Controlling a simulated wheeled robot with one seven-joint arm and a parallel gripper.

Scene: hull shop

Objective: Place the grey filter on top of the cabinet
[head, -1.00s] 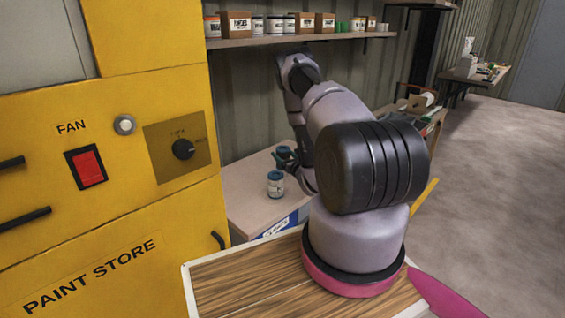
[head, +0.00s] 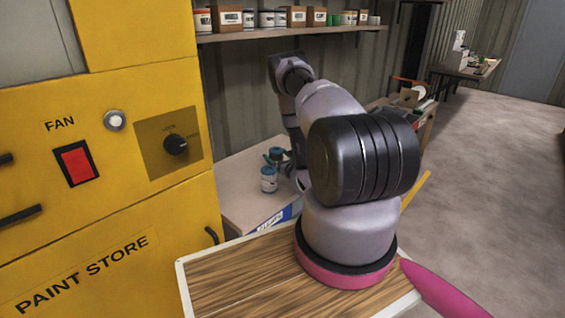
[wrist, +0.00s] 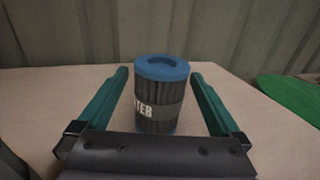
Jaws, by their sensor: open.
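The grey filter (wrist: 157,95), a dark pleated cylinder with blue end caps and a pale-lettered band, stands upright on the bench in the wrist view. My gripper (wrist: 160,78) is open, with one teal finger on each side of the filter and visible gaps between. In the head view my gripper (head: 276,156) is small at the bench, partly hidden by my arm, and I cannot clearly make out the filter there. The yellow cabinet (head: 110,215), marked PAINT STORE, fills the left of the head view. Its top is out of view.
A shelf (head: 290,33) with cans and boxes hangs above. A green flat thing (wrist: 291,94) lies right of the filter. Open floor (head: 490,190) lies at right.

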